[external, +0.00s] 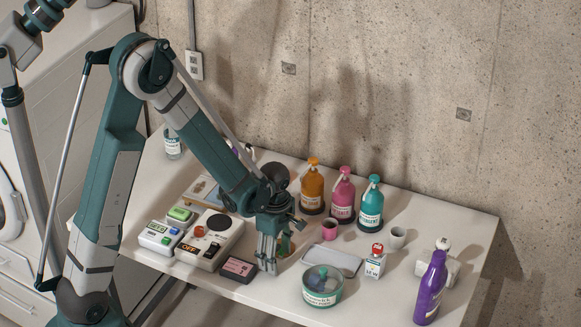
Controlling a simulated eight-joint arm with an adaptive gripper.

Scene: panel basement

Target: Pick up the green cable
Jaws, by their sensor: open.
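My gripper (267,264) points down, low over the table's middle, between a panel box with a dial and a grey flat slab. Its jaws are open, and I see nothing held between them. A small dark green thing (287,243) shows just right of the fingers, partly hidden by my gripper. I cannot tell whether it is the green cable. No other clear green cable shows, and the spot behind my wrist is hidden.
Orange (312,188), pink (343,197) and teal (370,205) bottles stand behind my gripper, near the concrete wall. A round container (322,290), a dark pink-labelled box (239,269) and a panel box (208,243) surround it. A purple bottle (431,285) stands at right. The table (400,291) has bare room at front right.

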